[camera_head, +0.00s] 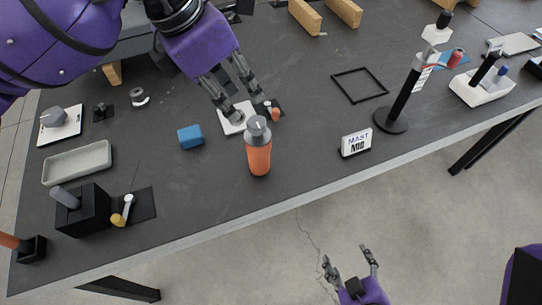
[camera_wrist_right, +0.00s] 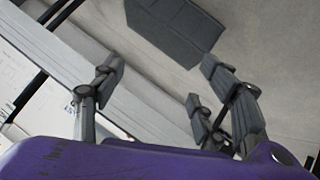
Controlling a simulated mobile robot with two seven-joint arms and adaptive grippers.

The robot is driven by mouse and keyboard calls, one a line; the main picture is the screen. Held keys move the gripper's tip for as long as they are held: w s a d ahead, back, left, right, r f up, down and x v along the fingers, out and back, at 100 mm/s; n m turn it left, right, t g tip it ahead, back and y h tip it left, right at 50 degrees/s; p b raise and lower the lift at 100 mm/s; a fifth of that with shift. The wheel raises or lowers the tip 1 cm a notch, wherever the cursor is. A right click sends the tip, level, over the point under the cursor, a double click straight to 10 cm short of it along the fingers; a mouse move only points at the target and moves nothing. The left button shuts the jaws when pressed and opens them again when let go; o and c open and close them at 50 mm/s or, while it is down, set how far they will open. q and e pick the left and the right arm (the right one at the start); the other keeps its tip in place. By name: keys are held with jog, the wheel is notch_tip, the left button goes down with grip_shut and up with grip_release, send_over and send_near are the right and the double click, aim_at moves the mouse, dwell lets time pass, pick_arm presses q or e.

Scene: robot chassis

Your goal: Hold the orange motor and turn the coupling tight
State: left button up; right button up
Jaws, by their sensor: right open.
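The orange motor (camera_head: 258,159) stands upright near the front edge of the table, a grey coupling (camera_head: 257,129) on its top. My left gripper (camera_head: 251,112) reaches down from above, its fingers apart just behind the coupling in the picture, over a white plate (camera_head: 231,125). I see nothing clearly held between them; whether a finger touches the plate or the small parts there, I cannot tell. My right gripper (camera_head: 348,258) is open and empty in front of the table, over the floor. Its spread fingers also show in the right wrist view (camera_wrist_right: 160,80), without motor or coupling.
A blue block (camera_head: 190,137) lies left of the motor. A MAST MID sign (camera_head: 356,143) and a black pole on a round base (camera_head: 391,121) stand to the right. A grey tray (camera_head: 78,163) and a black box (camera_head: 84,210) are at the left. The front edge is clear between motor and sign.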

jog(key=w+a+r+n+t+y, duration=0.2)
jog(key=w+a+r+n+t, duration=0.2)
jog(key=w+r+n, duration=0.5)
jog(key=w+a+r+n+t+y, duration=0.2)
jog(key=w+a+r+n+t, duration=0.3)
jog(key=r+n, duration=0.55)
jog(key=n+g+y, duration=0.4)
jog(key=n+y, duration=0.1)
jog(key=n, duration=1.1)
send_near(264, 161)
jog(key=shift+m, duration=0.25)
jog(key=x, duration=0.4)
jog(key=shift+w+d+r, duration=0.1)
jog(key=shift+w+d, duration=0.1)
jog(key=shift+w, duration=0.2)
jog(key=shift+a+n+y, duration=0.25)
jog(key=shift+n+y, duration=0.05)
jog(key=shift+n, duration=0.1)
jog(key=shift+w+a, duration=0.3)
jog(key=x, duration=0.7)
jog(key=shift+f, duration=0.3)
